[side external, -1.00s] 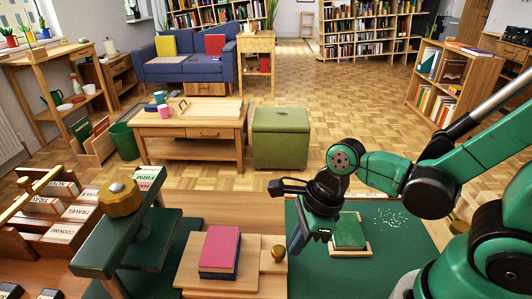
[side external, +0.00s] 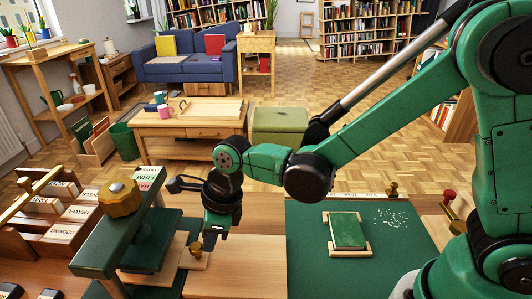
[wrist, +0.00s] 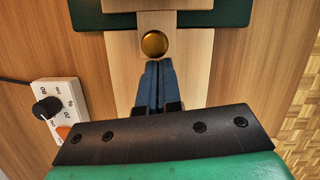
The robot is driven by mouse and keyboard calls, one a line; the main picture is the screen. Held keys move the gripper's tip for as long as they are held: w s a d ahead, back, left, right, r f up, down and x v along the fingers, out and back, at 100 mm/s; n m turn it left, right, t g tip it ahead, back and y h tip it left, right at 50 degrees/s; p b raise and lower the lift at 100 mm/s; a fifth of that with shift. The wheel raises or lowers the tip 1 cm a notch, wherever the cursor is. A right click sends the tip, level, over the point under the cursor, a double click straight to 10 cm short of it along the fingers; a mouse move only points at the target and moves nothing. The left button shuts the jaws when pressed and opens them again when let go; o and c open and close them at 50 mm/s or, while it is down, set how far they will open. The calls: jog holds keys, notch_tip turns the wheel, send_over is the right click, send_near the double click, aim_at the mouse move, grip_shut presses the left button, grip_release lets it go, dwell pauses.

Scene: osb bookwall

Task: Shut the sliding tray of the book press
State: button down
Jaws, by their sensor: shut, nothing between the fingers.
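The book press has a dark green top beam (side external: 125,243) with a round wooden-brass knob (side external: 120,197) on top. Its pale wooden sliding tray (side external: 172,266) lies mostly under the press, with its front end and brass knob (side external: 196,250) showing at the right. The brass knob also shows in the wrist view (wrist: 154,44), on the tray front. My gripper (side external: 211,243) is shut and empty, low just right of the knob. In the wrist view its blue fingertips (wrist: 156,64) point at the knob, very near it; contact cannot be told. The books on the tray are hidden by the press.
A green mat (side external: 300,270) to the right holds a green book (side external: 347,230) on a small wooden stand. A white box with a black dial (wrist: 47,108) and cable sits left of my gripper. Labelled wooden book dividers (side external: 60,210) stand left of the press. Bare tabletop (side external: 250,265) lies between.

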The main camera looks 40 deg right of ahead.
jog(key=shift+w+a, duration=0.15)
jog(key=shift+a, duration=0.05)
jog(key=s+d, duration=0.1)
jog(key=d, duration=0.1)
jog(key=s+d+r, duration=0.1)
jog(key=shift+s+d+r, duration=0.2)
jog(key=shift+s+d, duration=0.15)
jog(key=shift+d, duration=0.05)
jog(key=v, duration=0.9)
jog(key=s+d+n+t+h, duration=0.1)
jog(key=d+n, duration=0.4)
jog(key=n, duration=0.7)
jog(key=s+d+n+t+h, duration=0.1)
jog(key=d+n+t, duration=0.3)
jog(key=n, duration=0.9)
jog(key=shift+d+f+h, duration=0.35)
jog(key=shift+d+h, duration=0.05)
jog(key=shift+d, duration=0.75)
